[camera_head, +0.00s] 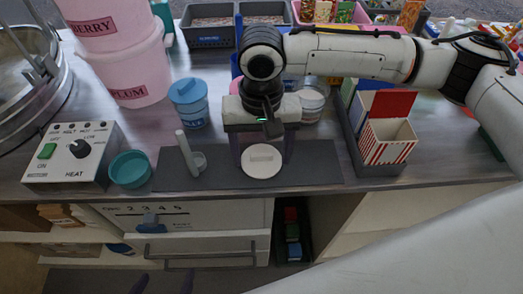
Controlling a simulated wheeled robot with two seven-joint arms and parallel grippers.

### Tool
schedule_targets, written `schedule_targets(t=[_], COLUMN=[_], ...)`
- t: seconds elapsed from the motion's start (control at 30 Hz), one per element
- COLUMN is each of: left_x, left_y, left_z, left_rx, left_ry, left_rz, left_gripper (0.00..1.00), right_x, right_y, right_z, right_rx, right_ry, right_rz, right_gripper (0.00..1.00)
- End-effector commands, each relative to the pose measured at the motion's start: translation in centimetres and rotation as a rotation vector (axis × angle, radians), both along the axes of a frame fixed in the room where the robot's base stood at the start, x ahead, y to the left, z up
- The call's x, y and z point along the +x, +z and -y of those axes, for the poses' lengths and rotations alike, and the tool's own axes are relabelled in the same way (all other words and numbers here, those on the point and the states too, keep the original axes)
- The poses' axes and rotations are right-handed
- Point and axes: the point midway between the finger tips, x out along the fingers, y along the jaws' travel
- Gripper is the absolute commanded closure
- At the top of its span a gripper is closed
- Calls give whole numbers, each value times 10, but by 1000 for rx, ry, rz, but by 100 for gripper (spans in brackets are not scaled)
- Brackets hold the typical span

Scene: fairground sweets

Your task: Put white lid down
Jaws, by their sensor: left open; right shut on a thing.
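The white lid (262,161) is a round disc with a small raised handle, seen in front of the dark grey mat. My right gripper (262,152) comes down from above and is shut on the lid, with one finger at each side of it. I cannot tell whether the lid touches the mat (325,176) or is just above it. My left gripper (162,285) shows only as two dark fingertips at the bottom edge, apart and empty, in front of the drawer unit.
A small clear scoop with a pale handle (187,152) is on the mat's left part. A teal bowl (130,169), heat control box (70,158) and blue lidded jar (189,104) are further left. A striped popcorn box (388,146) stands in a grey tray at right.

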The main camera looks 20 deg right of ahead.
Motion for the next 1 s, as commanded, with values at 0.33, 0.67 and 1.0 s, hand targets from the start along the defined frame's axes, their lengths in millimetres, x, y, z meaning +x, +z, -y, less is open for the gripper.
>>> schedule_targets(t=[0.33,0.67,1.0], left_x=[-4,-7,-7], left_y=[-1,-4,0], left_z=[0,0,-1], left_rx=[0,1,2], left_ry=[1,0,0], left_rz=[-9,-14,-15], left_gripper=[15,15,15], right_x=[0,0,1], right_y=[-2,6,75], right_z=[0,0,-1], right_rx=[0,0,2], right_ry=[0,0,1], right_rz=[0,1,4], right_gripper=[12,12,12])
